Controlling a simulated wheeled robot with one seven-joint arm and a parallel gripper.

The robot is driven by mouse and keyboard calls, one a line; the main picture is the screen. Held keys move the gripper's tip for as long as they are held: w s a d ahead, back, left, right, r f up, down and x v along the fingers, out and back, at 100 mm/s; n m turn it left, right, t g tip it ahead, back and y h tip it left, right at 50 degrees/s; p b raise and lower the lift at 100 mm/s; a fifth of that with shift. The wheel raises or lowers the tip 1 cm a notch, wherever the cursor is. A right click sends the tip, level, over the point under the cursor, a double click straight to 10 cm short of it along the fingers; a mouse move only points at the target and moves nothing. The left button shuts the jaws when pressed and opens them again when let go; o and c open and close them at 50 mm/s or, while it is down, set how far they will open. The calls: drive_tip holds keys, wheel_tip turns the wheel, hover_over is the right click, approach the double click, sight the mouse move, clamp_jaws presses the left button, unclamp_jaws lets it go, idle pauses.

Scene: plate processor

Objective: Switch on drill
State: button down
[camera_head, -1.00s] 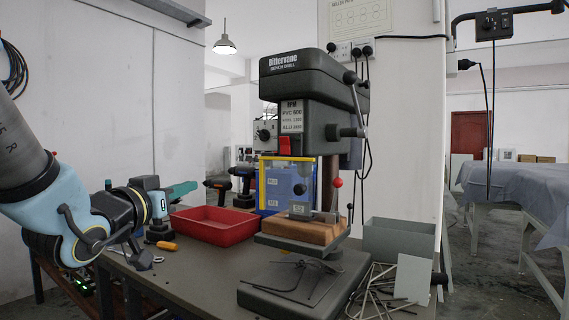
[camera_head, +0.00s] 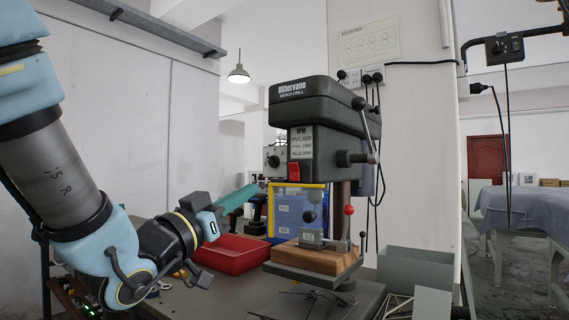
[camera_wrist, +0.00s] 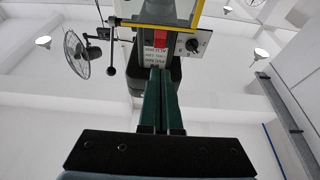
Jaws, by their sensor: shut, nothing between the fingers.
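The bench drill (camera_head: 318,100) stands on the bench, with a dark head and a speed label on its front. Its red switch (camera_head: 294,171) sits low on the front of the head, and also shows in the wrist view (camera_wrist: 160,42) just beyond the fingertips. A grey box with a black knob (camera_head: 273,161) is beside it. My gripper (camera_head: 256,187) has green fingers, shut and empty, pointing at the drill from the left at about the guard's top edge. In the wrist view my gripper (camera_wrist: 161,70) points up towards the red switch, apparently with a gap.
A yellow-framed guard (camera_head: 326,187) is below the drill head. A wooden block (camera_head: 313,258) sits on the drill table under a small clamp. A red tray (camera_head: 232,262) is below my gripper. A grey bin (camera_head: 415,267) stands to the right. Cables hang behind the drill.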

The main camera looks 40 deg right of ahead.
sight(292, 164)
drive_tip(key=p+x, duration=1)
drive_tip(key=x, duration=0.3)
drive_tip(key=shift+d+r, duration=0.1)
drive_tip(key=shift+d+r+y+p, duration=0.25)
drive_tip(key=shift+r+y+p, duration=0.15)
drive_tip(key=shift+p, duration=0.5)
drive_tip(key=shift+f, duration=0.25)
drive_tip(key=shift+b, duration=0.3)
drive_tip(key=shift+a, duration=0.1)
